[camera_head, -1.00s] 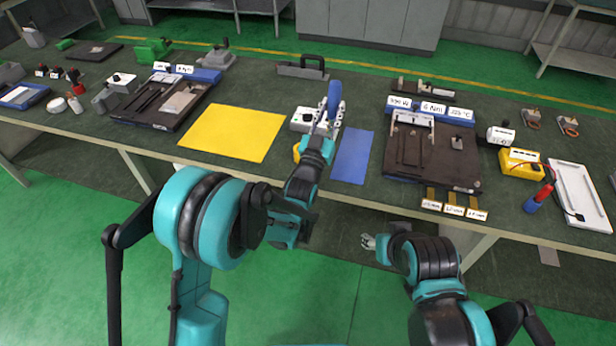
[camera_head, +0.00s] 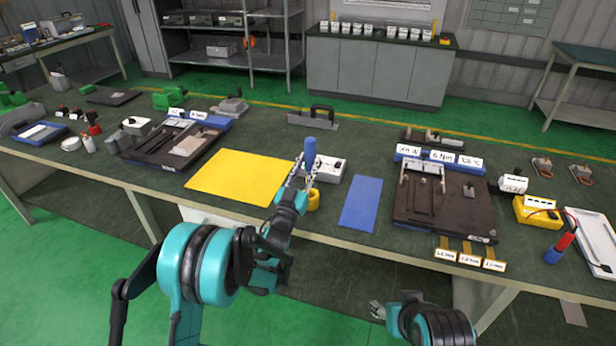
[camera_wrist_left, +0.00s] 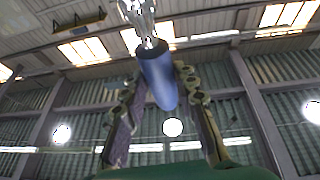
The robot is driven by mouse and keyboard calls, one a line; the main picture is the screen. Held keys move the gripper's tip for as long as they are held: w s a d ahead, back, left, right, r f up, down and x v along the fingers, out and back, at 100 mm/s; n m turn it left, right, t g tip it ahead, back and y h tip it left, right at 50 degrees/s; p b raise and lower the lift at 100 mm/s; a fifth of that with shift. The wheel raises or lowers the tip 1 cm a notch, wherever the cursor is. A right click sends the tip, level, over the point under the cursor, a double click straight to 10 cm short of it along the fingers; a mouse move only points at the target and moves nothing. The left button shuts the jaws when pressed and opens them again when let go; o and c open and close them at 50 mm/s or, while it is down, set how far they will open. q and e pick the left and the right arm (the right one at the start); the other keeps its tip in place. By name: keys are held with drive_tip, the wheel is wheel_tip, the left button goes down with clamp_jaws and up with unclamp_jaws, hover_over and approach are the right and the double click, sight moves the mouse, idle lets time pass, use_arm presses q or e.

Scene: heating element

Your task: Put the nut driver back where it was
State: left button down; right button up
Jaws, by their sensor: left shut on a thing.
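The nut driver has a blue handle (camera_head: 310,153) and is held about upright by my left gripper (camera_head: 309,174) over the table. In the left wrist view the two fingers (camera_wrist_left: 155,92) stand either side of the blue handle (camera_wrist_left: 158,78), and a bright metal part shows at the top. In the head view the driver appears right above a small yellow round holder (camera_head: 314,200), which my gripper partly hides. Whether its lower end touches the holder cannot be told. My right gripper (camera_head: 378,310) is low in front of the table; its opening is too small to judge.
A white box (camera_head: 328,170) stands just behind the driver. A yellow mat (camera_head: 240,177) lies left and a blue mat (camera_head: 361,203) right. A dark fixture board (camera_head: 470,212) stands further right. A black-handled tool (camera_head: 312,119) lies behind.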

sight(308, 172)
use_arm(q)
wheel_tip(308, 172, down, 3)
drive_tip(key=shift+f+b, duration=0.15)
drive_tip(key=shift+b, duration=0.6)
drive_tip(key=shift+s+f, duration=0.1)
drive_tip(key=shift+f, duration=0.5)
drive_tip(key=c, duration=1.2)
unclamp_jaws()
drive_tip(key=shift+f, duration=0.1)
